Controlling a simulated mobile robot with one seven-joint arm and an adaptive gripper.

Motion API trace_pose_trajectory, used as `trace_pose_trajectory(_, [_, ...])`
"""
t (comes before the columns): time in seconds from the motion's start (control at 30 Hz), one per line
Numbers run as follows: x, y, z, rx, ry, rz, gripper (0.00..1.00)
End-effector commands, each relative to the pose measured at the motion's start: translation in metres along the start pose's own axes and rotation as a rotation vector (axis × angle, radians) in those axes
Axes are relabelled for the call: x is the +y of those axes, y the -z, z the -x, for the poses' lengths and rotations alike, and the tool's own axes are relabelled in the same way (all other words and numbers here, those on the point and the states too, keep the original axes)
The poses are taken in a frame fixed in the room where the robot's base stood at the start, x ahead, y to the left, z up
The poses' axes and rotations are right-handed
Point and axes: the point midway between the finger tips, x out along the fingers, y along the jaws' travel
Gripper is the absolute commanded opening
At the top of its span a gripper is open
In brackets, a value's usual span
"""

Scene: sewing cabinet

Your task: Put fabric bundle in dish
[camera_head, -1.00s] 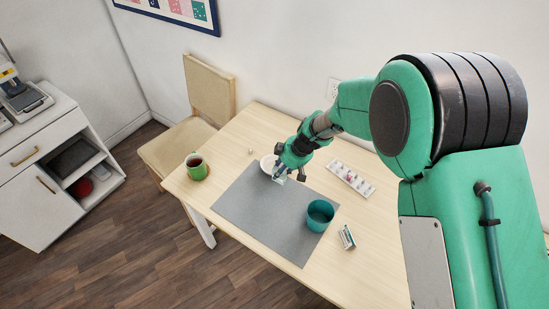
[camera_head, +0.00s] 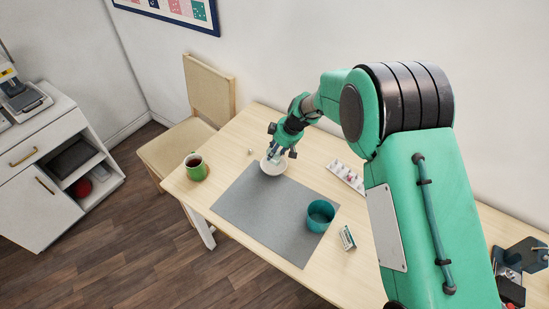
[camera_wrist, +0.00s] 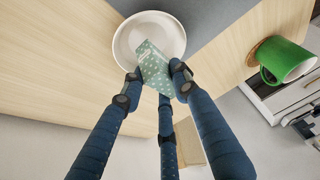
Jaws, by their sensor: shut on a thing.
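The fabric bundle (camera_wrist: 156,68) is green with white dots. It is between the fingertips of my gripper (camera_wrist: 158,76), which is shut on it. In the wrist view the bundle overlaps the inside of the white dish (camera_wrist: 124,42); I cannot tell whether it touches the dish. In the head view my gripper (camera_head: 279,155) is over the dish (camera_head: 273,170), at the far edge of the grey mat. The bundle is small and partly hidden there.
A green mug (camera_head: 197,171) stands left of the mat (camera_head: 255,210) and also shows in the wrist view (camera_wrist: 285,60). A teal bowl (camera_head: 320,215) is on the mat's right part. A white tray of small items (camera_head: 346,177) lies behind it, and a small box (camera_head: 347,238) lies right of the bowl.

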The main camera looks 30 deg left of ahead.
Motion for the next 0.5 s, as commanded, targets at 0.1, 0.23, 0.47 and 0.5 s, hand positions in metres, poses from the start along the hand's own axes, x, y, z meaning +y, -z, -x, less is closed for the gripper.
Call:
trace_pose_trajectory(0.1, [0.0, 0.0, 0.0, 0.0, 0.0, 0.0, 0.14])
trace_pose_trajectory(0.23, [0.0, 0.0, 0.0, 0.0, 0.0, 0.0, 0.14])
trace_pose_trajectory(0.47, [0.0, -0.008, -0.018, -0.001, 0.001, -0.001, 0.15])
trace_pose_trajectory(0.5, [0.0, -0.01, -0.022, -0.001, 0.001, -0.001, 0.15])
